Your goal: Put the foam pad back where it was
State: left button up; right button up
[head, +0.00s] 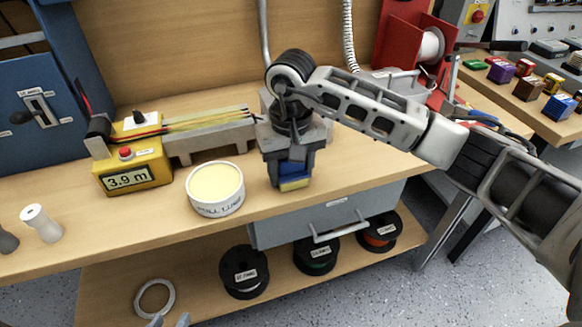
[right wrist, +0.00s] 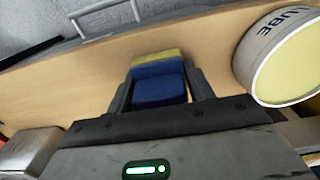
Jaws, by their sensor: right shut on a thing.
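The foam pad, a small blue block with a yellow end face (head: 294,184), is between the fingers of my right gripper (head: 289,172). The right gripper is shut on it and points down near the bench's front edge, right of the lube tub. In the right wrist view the pad (right wrist: 158,88) sits between the two dark fingers, its yellow end outward. I cannot tell whether the pad touches the bench top.
The lube tub (head: 216,189) stands open on the bench, left of the right gripper. A yellow length meter (head: 133,168) and a grey cable guide (head: 209,139) are behind it. A grey drawer (head: 330,212) hangs below the bench edge. Wire spools (head: 244,270) sit on the lower shelf.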

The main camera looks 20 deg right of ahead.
jog(key=o, duration=0.9)
jog(key=shift+o, duration=0.2)
jog(key=shift+r+p, duration=0.35)
jog(key=shift+p, duration=0.05)
notch_tip(320, 180, up, 11)
jog(key=shift+f+b, duration=0.2)
jog(key=shift+b, duration=0.2)
jog(key=shift+r, duration=0.5)
